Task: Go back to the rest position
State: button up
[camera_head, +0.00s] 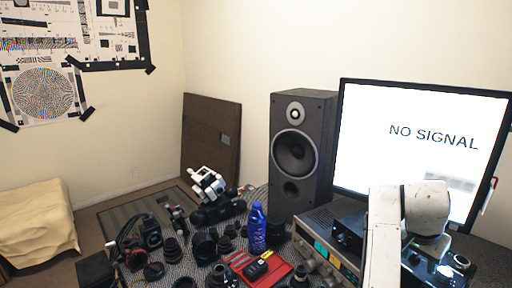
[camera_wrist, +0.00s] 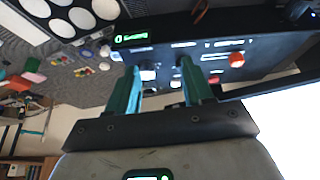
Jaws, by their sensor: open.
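My gripper (camera_wrist: 160,70) shows in the wrist view with its two teal fingers apart and nothing between them. Beyond the fingertips is a dark instrument panel (camera_wrist: 215,45) with a green display and several knobs. I cannot tell whether the fingertips touch it. In the head view my white arm is at the lower right, in front of the monitor (camera_head: 420,115), which reads "NO SIGNAL". My gripper cannot be made out there.
The table holds a blue bottle (camera_head: 257,229), a red tray (camera_head: 283,269), several dark lenses and a silver amplifier (camera_head: 313,234). A tall speaker (camera_head: 297,150) stands behind them. A panel with white discs (camera_wrist: 70,16) is at the wrist view's upper left.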

jog(key=s+a+f+n+t+y, duration=0.1)
jog(key=s+a+f+n, duration=0.35)
jog(key=s+f, duration=0.4)
jog(key=s+a+f+n+t+y, duration=0.1)
jog(key=s+a+f+n+t, duration=0.1)
jog(key=s+a+f+n, duration=0.45)
jog(key=s+a+f+n+y, duration=0.15)
jog(key=s+a, duration=0.35)
jog(key=s, duration=0.6)
jog(key=s+d+f+g, duration=0.1)
jog(key=s+f+g, duration=0.3)
jog(key=s, duration=0.6)
notch_tip(320, 180, down, 2)
jog(key=shift+s+d+f+m, duration=0.2)
jog(key=shift+d+m, duration=0.1)
jog(key=shift+m, duration=0.15)
jog(key=shift+w+y, duration=0.15)
jog(key=shift+y, duration=0.1)
